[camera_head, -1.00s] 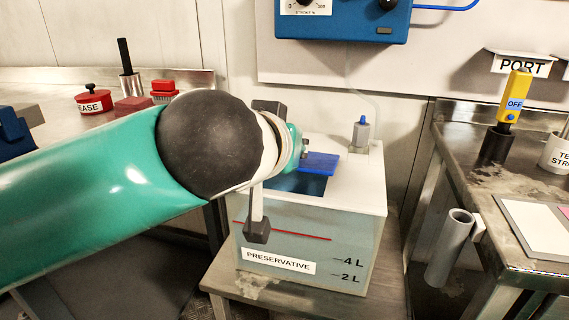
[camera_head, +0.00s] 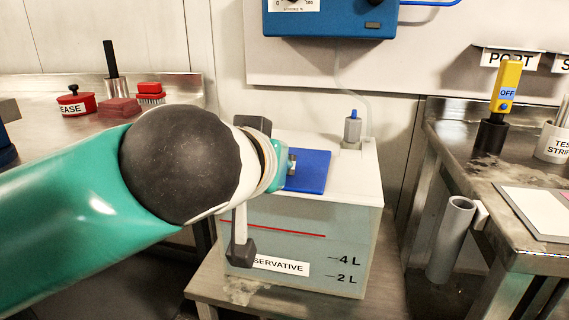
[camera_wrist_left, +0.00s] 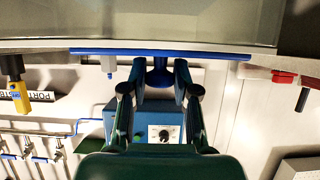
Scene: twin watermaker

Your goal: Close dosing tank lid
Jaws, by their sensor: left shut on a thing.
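The preservative dosing tank (camera_head: 345,222) is a translucent box with a white top. Its blue lid (camera_head: 312,172) lies about flat on the white top, and no dark opening shows beside it. My left gripper (camera_wrist_left: 160,70) is shut on the lid's blue knob (camera_wrist_left: 160,78). In the left wrist view, which is upside down, the lid (camera_wrist_left: 215,54) shows edge-on as a thin blue strip along the tank top. In the head view my left arm hides most of the gripper and the lid's left part. My right gripper is not in view.
A grey fitting with a blue tip (camera_head: 352,128) stands on the tank top behind the lid. A blue pump box (camera_head: 335,22) hangs on the wall above. A steel bench on the right holds a yellow OFF-labelled tool (camera_head: 507,85). A red tin (camera_head: 76,102) sits on the left bench.

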